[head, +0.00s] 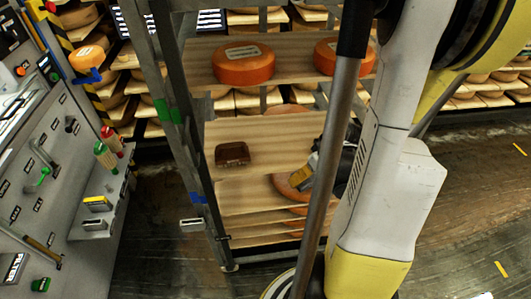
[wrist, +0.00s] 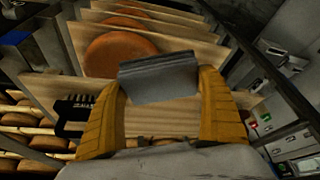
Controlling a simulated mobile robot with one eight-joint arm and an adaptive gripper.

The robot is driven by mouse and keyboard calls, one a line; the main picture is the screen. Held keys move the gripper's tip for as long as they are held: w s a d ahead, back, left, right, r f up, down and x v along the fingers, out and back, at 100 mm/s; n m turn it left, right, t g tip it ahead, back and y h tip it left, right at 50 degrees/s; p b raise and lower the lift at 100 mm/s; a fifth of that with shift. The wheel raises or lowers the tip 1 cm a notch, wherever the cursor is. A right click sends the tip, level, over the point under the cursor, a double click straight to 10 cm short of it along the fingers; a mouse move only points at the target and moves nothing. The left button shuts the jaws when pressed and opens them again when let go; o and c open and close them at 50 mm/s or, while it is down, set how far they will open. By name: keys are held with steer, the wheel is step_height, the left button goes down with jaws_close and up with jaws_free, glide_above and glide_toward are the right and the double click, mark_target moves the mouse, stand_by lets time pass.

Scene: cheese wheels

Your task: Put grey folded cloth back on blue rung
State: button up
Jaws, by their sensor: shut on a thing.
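In the wrist view my gripper (wrist: 165,80) is shut on a grey folded cloth (wrist: 158,72), held between its two yellow fingers. In the head view my gripper (head: 304,176) is in front of the rack's lower boards, on their right part. The cloth cannot be made out there. The blue rung mark (head: 196,198) is on the left side of the rack frame, low down and left of my gripper. A blue patch also shows at the left edge of the wrist view (wrist: 15,38). The cloth appears clear of the rack.
A dark brown brush (head: 232,153) rests on the middle board. An orange cheese wheel (head: 244,65) sits on the upper board. A green mark (head: 168,111) is higher on the frame. A grey tool panel (head: 50,150) stands left. Open floor (head: 450,220) lies right.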

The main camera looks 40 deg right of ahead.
steer(key=b, duration=0.3)
glide_above(278, 154)
steer(key=s, duration=0.1)
steer(key=shift+s, duration=0.2)
steer(key=shift+w+f+b, duration=0.15)
steer(key=shift+f+b, duration=0.7)
steer(key=shift+f, duration=0.9)
steer(key=shift+f, duration=0.2)
steer(key=o, duration=0.9)
steer(key=shift+o, duration=0.2)
steer(key=shift+r, duration=0.1)
